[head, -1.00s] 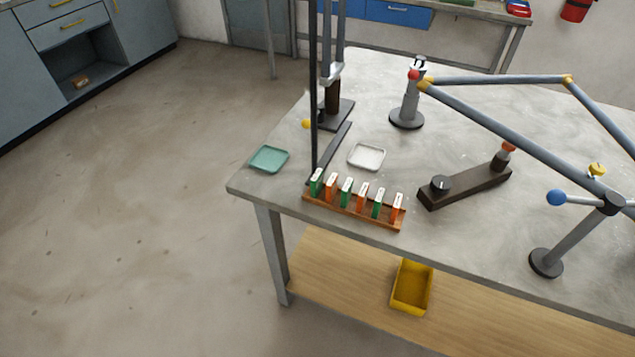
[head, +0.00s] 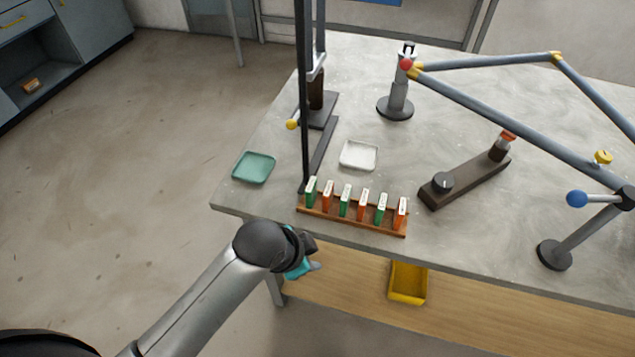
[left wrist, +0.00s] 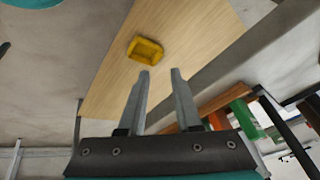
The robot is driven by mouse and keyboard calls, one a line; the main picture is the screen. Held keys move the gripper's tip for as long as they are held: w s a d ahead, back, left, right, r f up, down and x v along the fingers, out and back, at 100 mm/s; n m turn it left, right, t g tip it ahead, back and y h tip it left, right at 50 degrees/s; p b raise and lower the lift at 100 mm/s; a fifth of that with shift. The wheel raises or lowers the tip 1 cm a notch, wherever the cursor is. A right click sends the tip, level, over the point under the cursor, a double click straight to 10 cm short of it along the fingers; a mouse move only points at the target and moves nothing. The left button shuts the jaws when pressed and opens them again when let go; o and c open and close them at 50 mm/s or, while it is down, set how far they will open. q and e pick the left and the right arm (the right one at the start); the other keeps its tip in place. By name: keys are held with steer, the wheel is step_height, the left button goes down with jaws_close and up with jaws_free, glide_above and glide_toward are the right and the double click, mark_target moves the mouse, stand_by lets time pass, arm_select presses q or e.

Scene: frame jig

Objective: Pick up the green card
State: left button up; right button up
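Green cards stand upright in a wooden rack (head: 350,222) near the table's front edge, alternating with orange cards. The green cards are at the left end (head: 311,190), near the middle (head: 345,201) and towards the right (head: 381,209). My left gripper (head: 312,262) is in front of the table edge, apart from the rack. In the left wrist view its two fingers (left wrist: 162,74) are spread with nothing between them. A green card (left wrist: 243,116) and part of the rack (left wrist: 228,96) show at the right there. My right gripper is out of view.
A green tray (head: 254,168) and a white tray (head: 358,155) lie behind the rack. A dark upright post (head: 306,110) stands just behind its left end. A dark lever block (head: 465,180) is to the right. A yellow bin (head: 408,283) sits on the lower shelf.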

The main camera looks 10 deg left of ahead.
arm_select(q)
step_height(320, 180, up, 3)
steer(key=m, duration=0.1)
step_height(320, 180, up, 16)
steer(key=m+y, duration=0.2)
steer(key=m, duration=2.3)
glide_above(309, 188)
steer(key=s, duration=0.5)
steer(key=b+x, duration=0.1)
steer(key=x, duration=0.3)
steer(key=b+x, duration=0.2)
steer(key=x, duration=0.3)
steer(key=shift+w+a+f, duration=0.15)
steer(key=shift+w+f, duration=0.05)
steer(key=shift+w, duration=0.15)
steer(key=b+x, duration=0.2)
steer(key=x, duration=0.3)
steer(key=shift+s+f, duration=0.1)
jaws_close()
